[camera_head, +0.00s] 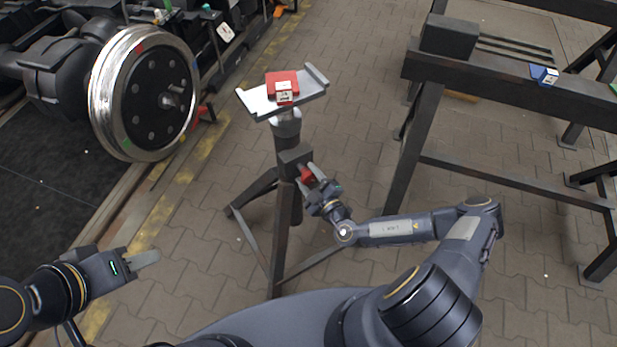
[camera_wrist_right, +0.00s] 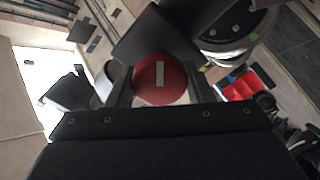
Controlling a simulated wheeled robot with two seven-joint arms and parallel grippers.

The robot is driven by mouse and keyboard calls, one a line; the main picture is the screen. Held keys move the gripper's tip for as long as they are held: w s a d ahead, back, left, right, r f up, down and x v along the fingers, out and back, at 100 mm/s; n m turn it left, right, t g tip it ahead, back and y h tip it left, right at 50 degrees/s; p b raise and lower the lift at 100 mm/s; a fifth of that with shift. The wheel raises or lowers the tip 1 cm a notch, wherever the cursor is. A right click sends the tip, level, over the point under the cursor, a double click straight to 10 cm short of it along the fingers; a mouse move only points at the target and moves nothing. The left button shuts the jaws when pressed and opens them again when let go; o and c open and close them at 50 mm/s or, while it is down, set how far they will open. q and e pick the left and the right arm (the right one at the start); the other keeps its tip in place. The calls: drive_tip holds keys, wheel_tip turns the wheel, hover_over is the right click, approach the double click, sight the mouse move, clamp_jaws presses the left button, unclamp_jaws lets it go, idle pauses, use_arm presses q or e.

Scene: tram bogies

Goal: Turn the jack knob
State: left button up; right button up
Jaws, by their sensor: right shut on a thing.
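The jack stand (camera_head: 287,150) stands upright on dark legs, with a grey tray-shaped top (camera_head: 314,84). Its red knob (camera_head: 306,174) is on the side of the post, and in the right wrist view the round red knob (camera_wrist_right: 160,80) with a pale bar across its face shows between the fingers. My right gripper (camera_head: 310,178) is shut on the knob, one finger on each side of it. My left gripper (camera_head: 146,257) is at lower left, away from the jack; its fingers overlap in the view, so I cannot tell whether it is open.
A red block (camera_head: 281,84) with a white label lies on the jack's top. A shiny wheel (camera_head: 110,95) stands at upper left beside the yellow-marked floor edge. A dark steel frame (camera_head: 500,85) stands at right, carrying a small blue item (camera_head: 543,73). Paved floor around the jack is clear.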

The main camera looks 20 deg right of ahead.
drive_tip(key=m, duration=0.4)
drive_tip(key=shift+f+m+b, duration=0.1)
drive_tip(key=shift+m+b, duration=0.2)
drive_tip(key=shift+b, duration=0.1)
drive_tip(key=shift+d+m+b, duration=0.1)
drive_tip(key=shift+m+b, duration=0.3)
drive_tip(key=shift+m, duration=1.5)
drive_tip(key=o, duration=1)
drive_tip(key=shift+c, duration=0.2)
drive_tip(key=v, duration=0.7)
drive_tip(key=shift+s, duration=0.4)
drive_tip(key=shift+d, duration=0.1)
